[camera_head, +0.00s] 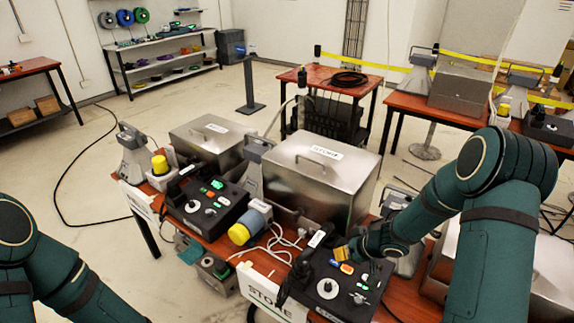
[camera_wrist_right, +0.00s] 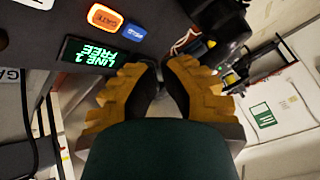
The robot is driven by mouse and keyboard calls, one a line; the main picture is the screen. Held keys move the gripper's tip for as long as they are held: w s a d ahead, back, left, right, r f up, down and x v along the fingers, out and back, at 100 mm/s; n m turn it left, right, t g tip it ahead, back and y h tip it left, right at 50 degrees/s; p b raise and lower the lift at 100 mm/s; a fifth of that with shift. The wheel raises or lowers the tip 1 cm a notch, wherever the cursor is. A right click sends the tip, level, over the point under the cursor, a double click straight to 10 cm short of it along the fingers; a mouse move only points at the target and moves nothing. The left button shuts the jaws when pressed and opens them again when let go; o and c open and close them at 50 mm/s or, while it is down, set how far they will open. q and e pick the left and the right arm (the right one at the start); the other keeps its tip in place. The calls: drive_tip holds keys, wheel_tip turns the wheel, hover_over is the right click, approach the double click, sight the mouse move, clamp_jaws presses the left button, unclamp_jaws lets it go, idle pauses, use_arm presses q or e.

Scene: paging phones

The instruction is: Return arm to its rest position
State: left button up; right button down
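My right arm (camera_head: 505,205) reaches in from the right and bends down to the front table. My right gripper (camera_head: 343,254) is over the far edge of the right black paging console (camera_head: 340,292). In the right wrist view its yellow-brown fingers (camera_wrist_right: 161,66) come together at the tips with nothing seen between them. A black handset (camera_head: 298,272) is at the console's left. My left arm (camera_head: 50,270) shows at lower left; its gripper is out of frame.
A steel box (camera_head: 320,180) marked STORE stands behind the console, close to my right gripper. A second black console (camera_head: 205,208), a yellow-capped plug (camera_head: 240,234) and white cables (camera_head: 285,240) are to the left. A white STORE sign (camera_head: 268,293) hangs at the table front.

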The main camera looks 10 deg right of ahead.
drive_tip(key=s+a+f+m, duration=0.1)
drive_tip(key=s+a+f, duration=0.1)
drive_tip(key=a, duration=0.4)
drive_tip(key=s+a+f+m, duration=0.1)
drive_tip(key=s+a+f, duration=0.15)
drive_tip(key=a, duration=0.35)
drive_tip(key=s+a+f+g+b, duration=0.1)
drive_tip(key=s+a+f+g, duration=0.3)
drive_tip(key=s+a, duration=0.4)
drive_tip(key=s, duration=0.4)
drive_tip(key=shift+f+m+b, duration=0.15)
drive_tip(key=shift+m+b, duration=0.25)
